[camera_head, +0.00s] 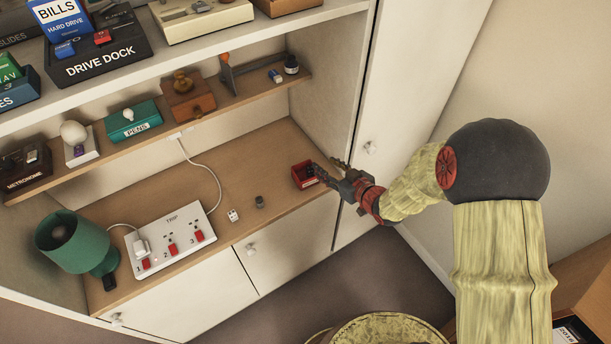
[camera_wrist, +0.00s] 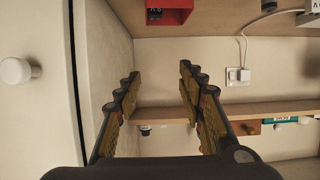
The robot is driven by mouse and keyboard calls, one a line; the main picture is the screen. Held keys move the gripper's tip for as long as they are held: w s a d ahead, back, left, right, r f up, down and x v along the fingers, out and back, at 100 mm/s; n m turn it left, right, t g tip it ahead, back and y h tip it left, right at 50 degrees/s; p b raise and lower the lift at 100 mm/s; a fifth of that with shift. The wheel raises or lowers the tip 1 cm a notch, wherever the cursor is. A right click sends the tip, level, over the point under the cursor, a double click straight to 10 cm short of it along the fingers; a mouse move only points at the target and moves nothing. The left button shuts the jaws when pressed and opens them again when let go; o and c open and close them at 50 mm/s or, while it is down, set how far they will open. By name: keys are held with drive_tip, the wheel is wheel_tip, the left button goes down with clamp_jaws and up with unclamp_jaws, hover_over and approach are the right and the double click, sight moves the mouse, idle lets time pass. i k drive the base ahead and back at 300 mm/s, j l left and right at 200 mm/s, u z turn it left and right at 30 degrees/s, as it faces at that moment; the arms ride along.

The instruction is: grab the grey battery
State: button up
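A small dark grey cylinder (camera_head: 260,201) stands on the wooden desk; it may be the grey battery, but it is too small to tell. A red open box (camera_head: 304,174) sits to its right near the desk's right end, with small dark things inside that I cannot make out. My gripper (camera_head: 330,168) is at the desk's right end, close to the red box and right of the cylinder. In the wrist view my gripper (camera_wrist: 160,95) is open with nothing between its fingers.
A white power strip (camera_head: 170,242) with red switches and a green lamp (camera_head: 78,243) occupy the desk's left. A small white item (camera_head: 233,215) lies left of the cylinder. A shelf (camera_head: 150,140) with several items overhangs the desk's back. A tall cabinet panel (camera_head: 335,75) closes the right.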

sight(258, 200)
drive_tip(key=k, duration=1)
